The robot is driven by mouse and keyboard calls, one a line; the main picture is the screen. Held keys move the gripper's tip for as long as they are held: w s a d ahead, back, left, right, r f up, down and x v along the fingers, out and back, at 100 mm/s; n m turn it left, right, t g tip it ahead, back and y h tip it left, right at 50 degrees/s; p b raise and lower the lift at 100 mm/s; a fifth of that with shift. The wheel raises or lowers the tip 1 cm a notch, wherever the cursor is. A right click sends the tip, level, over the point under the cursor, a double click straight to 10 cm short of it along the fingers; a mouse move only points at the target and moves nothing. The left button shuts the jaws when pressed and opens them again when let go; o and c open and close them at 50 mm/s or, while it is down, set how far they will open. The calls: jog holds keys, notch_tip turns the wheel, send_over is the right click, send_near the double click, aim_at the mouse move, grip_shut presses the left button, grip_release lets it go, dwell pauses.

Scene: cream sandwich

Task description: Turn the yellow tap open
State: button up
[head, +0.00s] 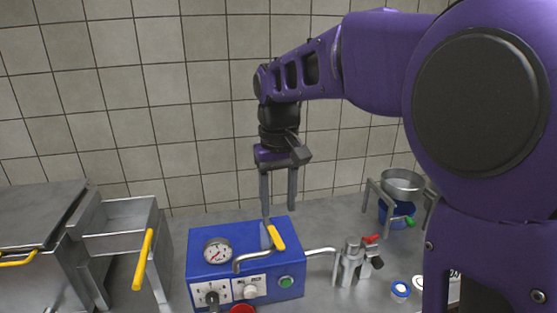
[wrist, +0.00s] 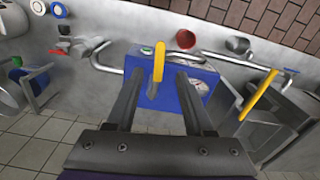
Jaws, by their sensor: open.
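The yellow tap (head: 276,237) is a short yellow handle on top of a blue machine box (head: 208,270) with a gauge and knobs on its front. My gripper (head: 279,212) points down just above the tap, open and empty, one finger to each side in the picture. In the wrist view the yellow tap (wrist: 158,60) shows between the tips of my gripper (wrist: 160,74), with a gap on both sides. I see no contact, but the exact height of the fingertips above the tap is unclear.
A bent metal pipe (head: 247,261) crosses near the tap, and another spout (head: 320,251) juts out right. A metal basin with a long yellow handle (head: 143,260) stands left. A metal fitting with a red lever (head: 370,239) and a pot on a stand (head: 402,181) are right.

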notch_tip(320, 180, up, 9)
jog(key=shift+r, duration=0.15)
dwell(0.4)
